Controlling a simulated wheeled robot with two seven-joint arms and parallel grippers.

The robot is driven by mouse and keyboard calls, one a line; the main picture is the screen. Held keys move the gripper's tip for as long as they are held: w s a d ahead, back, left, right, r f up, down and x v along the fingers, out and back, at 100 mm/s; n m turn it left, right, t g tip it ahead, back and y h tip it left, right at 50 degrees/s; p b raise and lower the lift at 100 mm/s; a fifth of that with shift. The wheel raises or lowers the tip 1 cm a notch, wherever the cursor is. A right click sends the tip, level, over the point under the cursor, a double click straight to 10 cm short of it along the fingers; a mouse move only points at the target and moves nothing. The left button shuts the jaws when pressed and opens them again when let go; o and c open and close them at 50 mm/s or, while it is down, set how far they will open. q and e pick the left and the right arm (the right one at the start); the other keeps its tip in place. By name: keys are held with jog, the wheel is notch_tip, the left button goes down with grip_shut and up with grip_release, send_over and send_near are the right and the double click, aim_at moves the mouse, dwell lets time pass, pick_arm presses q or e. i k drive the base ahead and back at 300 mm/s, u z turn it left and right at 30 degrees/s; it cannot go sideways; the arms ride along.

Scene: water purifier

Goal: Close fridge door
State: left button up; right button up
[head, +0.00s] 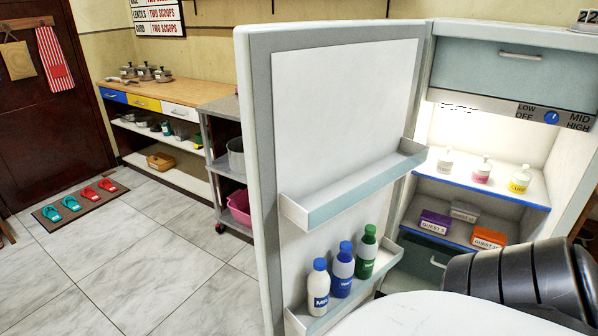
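The fridge (567,170) stands at the right of the head view, with its interior lit. Its door (345,110) is wide open, swung out to the left and toward me, with its inner face showing. The door's lower shelf (300,315) holds a white bottle with a blue cap (318,287), a blue and white bottle (342,268) and a green bottle (366,252). The door's upper shelf (350,190) looks empty. A dark ribbed link of my arm shows at the lower right, in front of the fridge. Neither gripper is in view.
Inside the fridge, small bottles (482,170) stand on a blue shelf, with labelled boxes (489,238) below. A grey cart (225,140) and a wooden counter (165,92) stand left of the door. Slippers lie on a mat (60,220). The tiled floor (150,270) left of the door is clear.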

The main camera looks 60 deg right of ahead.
aim_at(326, 107)
jog(key=i, duration=2.65)
jog(key=z, duration=3.85)
jog(key=i, duration=0.5)
jog(key=z, duration=0.1)
